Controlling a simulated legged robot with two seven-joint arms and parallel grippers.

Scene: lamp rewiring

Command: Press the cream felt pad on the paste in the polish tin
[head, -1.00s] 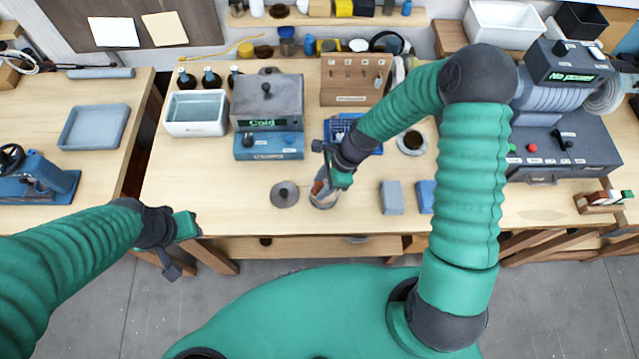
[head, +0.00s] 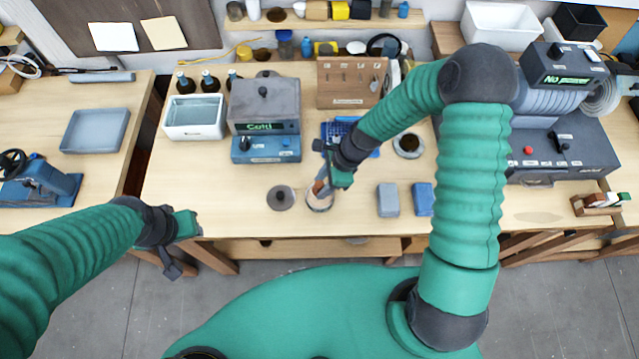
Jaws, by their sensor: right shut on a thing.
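A heater reading "Cold" (head: 265,118) and a blue rack (head: 340,130) stand behind. The front left of the bench is clear.

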